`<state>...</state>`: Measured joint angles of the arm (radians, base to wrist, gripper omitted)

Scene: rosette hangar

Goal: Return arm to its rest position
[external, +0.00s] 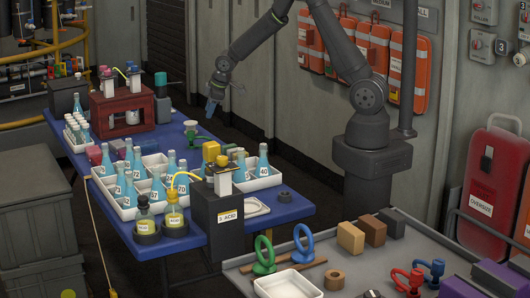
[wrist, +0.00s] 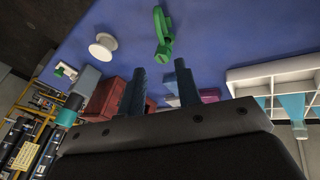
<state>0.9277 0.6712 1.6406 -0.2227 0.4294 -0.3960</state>
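My gripper (external: 212,106) hangs in the air near the far right edge of the blue table (external: 285,213) in the external view, with its fingers pointing down. In the wrist view my gripper (wrist: 158,88) shows two dark blue fingers set apart, with nothing held between them. A green clamp-like part (wrist: 163,35) lies on the blue table beyond the fingertips. My arm rises from its dark base and bends over toward the table.
White trays (external: 128,210) of blue bottles stand on the table, with a dark red stand (external: 105,110) at its far end. A grey bench (external: 237,273) with rings and blocks is in front. Orange cases (external: 345,45) hang on the wall behind my arm.

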